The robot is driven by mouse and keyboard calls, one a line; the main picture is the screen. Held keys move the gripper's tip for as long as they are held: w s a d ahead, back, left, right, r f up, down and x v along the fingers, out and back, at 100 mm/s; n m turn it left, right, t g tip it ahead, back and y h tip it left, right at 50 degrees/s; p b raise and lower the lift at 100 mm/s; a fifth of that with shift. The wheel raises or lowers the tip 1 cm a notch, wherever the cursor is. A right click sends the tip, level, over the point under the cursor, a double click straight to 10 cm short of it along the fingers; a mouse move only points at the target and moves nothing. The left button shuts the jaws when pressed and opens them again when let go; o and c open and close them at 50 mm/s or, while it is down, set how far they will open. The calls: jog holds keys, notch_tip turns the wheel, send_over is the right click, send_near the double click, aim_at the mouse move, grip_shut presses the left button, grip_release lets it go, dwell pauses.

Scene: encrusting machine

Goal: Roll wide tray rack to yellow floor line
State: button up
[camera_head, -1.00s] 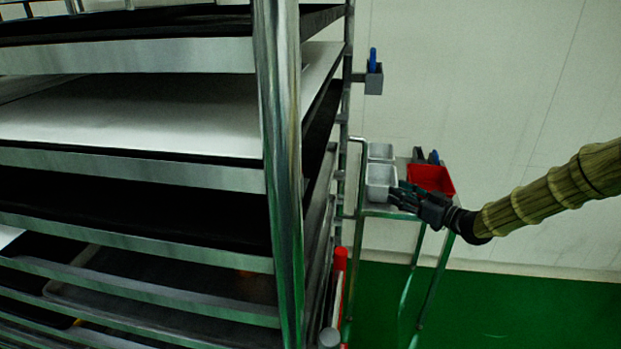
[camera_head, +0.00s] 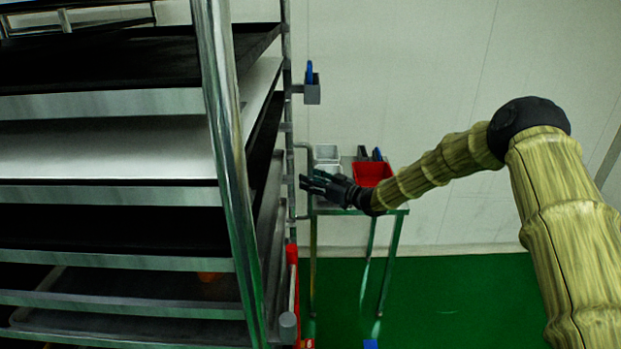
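The wide tray rack (camera_head: 226,150) fills the left of the head view, with several metal trays on its levels and a shiny upright post at its near right corner. My gripper (camera_head: 306,184) is black and points left, to the right of the rack's side, in front of a small trolley. It overlaps the trolley in the picture; I see no contact with the rack. Its fingers are small and dark, so I cannot tell whether they are open or shut. No yellow floor line shows. The rack's wheels are out of view.
The small metal trolley (camera_head: 396,235) holds a red bin (camera_head: 372,172) and a light grey container (camera_head: 327,154). A grey holder (camera_head: 312,94) with a blue item is above. A red upright object (camera_head: 292,275) stands beside the rack. Green floor (camera_head: 470,300) is clear at right.

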jog(key=shift+w+a+f, duration=0.1)
jog(key=shift+w+f, duration=0.35)
jog(key=shift+w, duration=0.05)
jog(key=shift+s+r, duration=0.15)
jog(key=c, duration=0.3)
jog(key=shift+a, duration=0.1)
grip_shut()
